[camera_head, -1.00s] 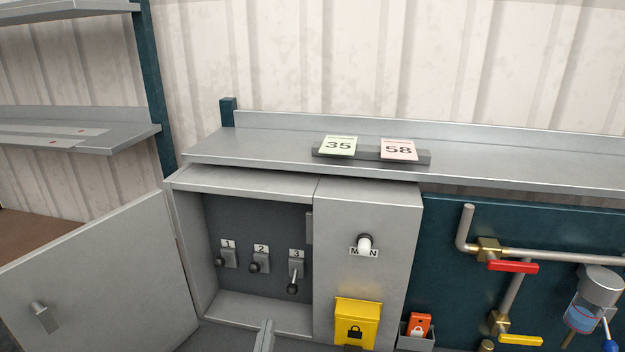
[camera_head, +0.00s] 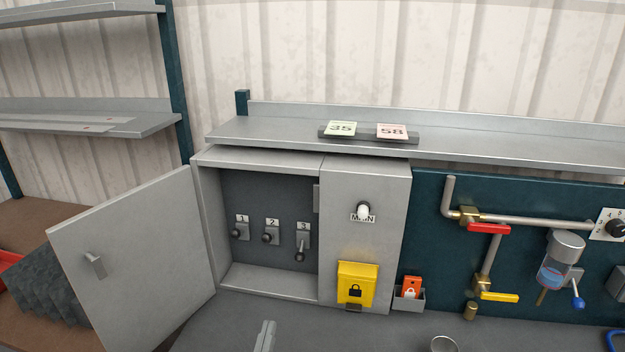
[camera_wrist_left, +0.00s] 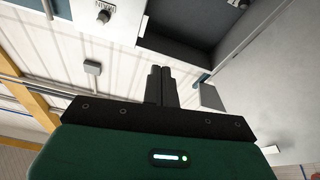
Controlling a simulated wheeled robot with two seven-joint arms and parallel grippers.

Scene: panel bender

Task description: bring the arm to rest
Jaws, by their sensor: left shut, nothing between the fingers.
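Inside are levers 1 (camera_head: 240,230), 2 (camera_head: 271,234) and 3 (camera_head: 302,242). The MAIN switch (camera_head: 363,210) is on the panel to their right. My right gripper is in neither current view.
A yellow lock box (camera_head: 357,284) and a small holder with an orange tag (camera_head: 411,287) sit at the cabinet's right. Pipes with a red valve handle (camera_head: 489,229) and a yellow one (camera_head: 499,297) are farther right. A shelf (camera_head: 470,146) runs above. A cup (camera_head: 444,344) stands on the bench.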

